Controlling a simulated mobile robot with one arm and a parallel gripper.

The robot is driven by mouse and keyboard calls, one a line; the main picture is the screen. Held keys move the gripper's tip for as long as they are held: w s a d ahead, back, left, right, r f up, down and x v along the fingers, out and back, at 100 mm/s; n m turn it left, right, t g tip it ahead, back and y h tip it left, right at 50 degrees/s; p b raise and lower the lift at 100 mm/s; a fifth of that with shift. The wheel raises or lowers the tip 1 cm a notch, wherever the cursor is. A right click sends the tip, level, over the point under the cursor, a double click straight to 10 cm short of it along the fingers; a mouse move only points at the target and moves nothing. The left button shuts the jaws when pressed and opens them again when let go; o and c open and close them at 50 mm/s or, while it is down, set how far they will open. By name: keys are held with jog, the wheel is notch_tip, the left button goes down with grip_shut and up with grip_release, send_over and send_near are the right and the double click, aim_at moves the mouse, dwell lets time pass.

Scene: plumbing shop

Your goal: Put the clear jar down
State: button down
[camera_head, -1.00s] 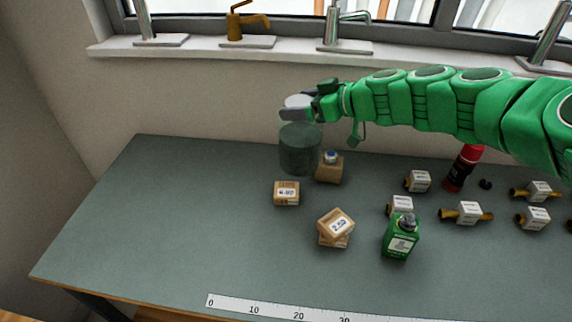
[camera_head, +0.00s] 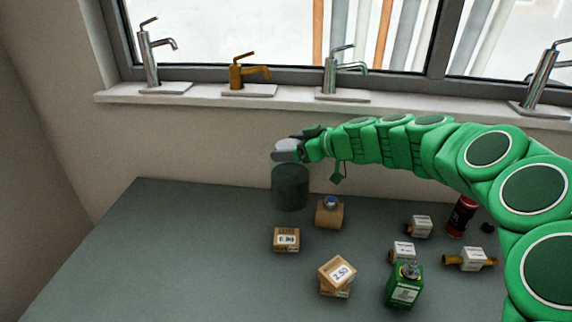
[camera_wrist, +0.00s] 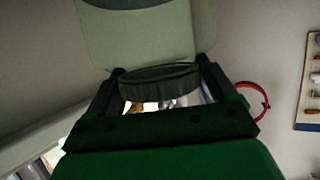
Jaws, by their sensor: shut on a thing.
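The clear jar (camera_head: 290,190) shows in the head view as a dark see-through cylinder with a grey lid, at the back left of the table. It looks upright. My gripper (camera_head: 288,148) is at its top and shut on the lid. In the wrist view the ribbed dark lid (camera_wrist: 160,84) sits between my two fingers, and the jar's pale see-through body (camera_wrist: 140,40) extends beyond it. I cannot tell whether the jar's base touches the table (camera_head: 160,240).
A cardboard box with a blue-topped item (camera_head: 329,212) stands close right of the jar. A small labelled box (camera_head: 286,240) lies in front, with stacked boxes (camera_head: 337,275) and a green bottle (camera_head: 404,286) nearer. The table's left side is clear.

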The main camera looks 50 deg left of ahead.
jog(key=shift+w+a+f, duration=0.35)
jog(key=shift+a+f, duration=0.05)
jog(key=shift+a, duration=0.3)
jog(key=w+a+f, duration=0.2)
jog(key=a+f, duration=0.2)
jog(key=f, duration=0.1)
jog(key=shift+w+a+f, duration=0.15)
jog(key=shift+f, duration=0.1)
jog(key=shift+w+a+f, duration=0.1)
jog(key=shift+a+f, duration=0.05)
jog(key=shift+f, duration=1.7)
grip_release()
jog(key=v, duration=1.2)
